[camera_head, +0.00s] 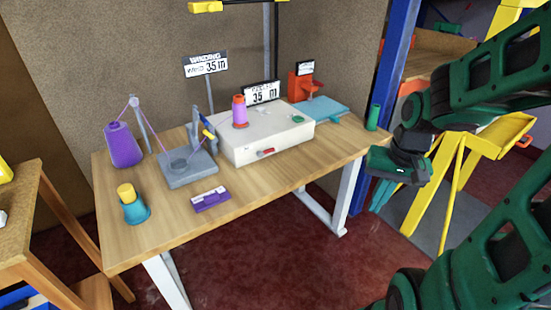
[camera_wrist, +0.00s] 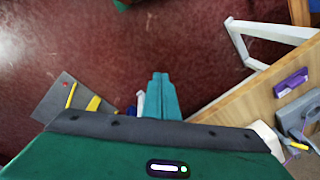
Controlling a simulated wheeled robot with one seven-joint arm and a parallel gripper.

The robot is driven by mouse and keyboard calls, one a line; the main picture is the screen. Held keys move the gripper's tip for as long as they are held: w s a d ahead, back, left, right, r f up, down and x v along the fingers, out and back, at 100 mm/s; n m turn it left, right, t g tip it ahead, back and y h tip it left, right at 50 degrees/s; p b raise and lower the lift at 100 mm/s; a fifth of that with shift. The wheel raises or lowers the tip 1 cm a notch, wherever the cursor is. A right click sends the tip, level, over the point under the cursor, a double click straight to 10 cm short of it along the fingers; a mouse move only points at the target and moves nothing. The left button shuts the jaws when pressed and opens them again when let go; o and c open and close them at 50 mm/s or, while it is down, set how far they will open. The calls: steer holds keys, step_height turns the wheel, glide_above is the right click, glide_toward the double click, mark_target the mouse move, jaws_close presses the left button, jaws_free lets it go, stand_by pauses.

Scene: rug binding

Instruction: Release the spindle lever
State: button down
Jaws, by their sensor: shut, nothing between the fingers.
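A white winding box (camera_head: 262,140) stands on the table with a pink and orange thread cone (camera_head: 239,111) upright on top. A small red lever (camera_head: 265,152) sticks out of its front, and a green button (camera_head: 298,119) is on its top. A grey device (camera_head: 187,168) beside it has an upright post with a yellow-tipped lever (camera_head: 208,133); I cannot tell which lever belongs to the spindle. My gripper (camera_head: 378,200) hangs off the table's right end, pointing down, apart from both levers. In the wrist view its teal fingers (camera_wrist: 160,85) are together and empty.
On the wooden table (camera_head: 240,200) are a purple cone (camera_head: 122,145), a purple box (camera_head: 211,200), a teal pot with a yellow top (camera_head: 132,205) and a green cylinder (camera_head: 373,117). A blue post (camera_head: 385,85) and yellow frame (camera_head: 450,165) stand at right.

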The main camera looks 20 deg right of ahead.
mark_target(277, 165)
steer(key=w+a+f+m+t+y, duration=0.3)
steer(key=w+a+f+m+y, duration=0.15)
steer(key=w+a, duration=0.5)
steer(key=w+a+f+m+t+y, duration=0.3)
steer(key=w+a+f+m+y, duration=0.15)
steer(key=w+a, duration=0.45)
steer(key=w+m+t, duration=0.1)
steer(key=w+m, duration=0.1)
steer(key=w+d+m+t, duration=0.1)
steer(key=w+m+t, duration=0.1)
steer(key=w+m, duration=0.1)
steer(key=w+m+t+h, duration=0.1)
steer(key=w+m+t, duration=0.1)
steer(key=w+m, duration=0.1)
steer(key=shift+d+r, duration=0.35)
steer(key=shift+d, duration=0.05)
steer(key=w+d+m+t+h, duration=0.1)
steer(key=m, duration=0.1)
steer(key=w+d+f+m+h, duration=0.1)
steer(key=d+m, duration=0.1)
steer(key=m, duration=0.1)
steer(key=w+d+m+t+h, duration=0.1)
steer(key=d+m, duration=0.1)
steer(key=m, duration=0.1)
steer(key=shift+d+f+t, duration=0.1)
steer(key=shift+f+t, duration=0.2)
steer(key=shift+w+d+f+m+h, duration=0.15)
steer(key=shift+d+m+h, duration=0.25)
steer(key=shift+m, duration=0.3)
steer(key=shift+a, duration=0.1)
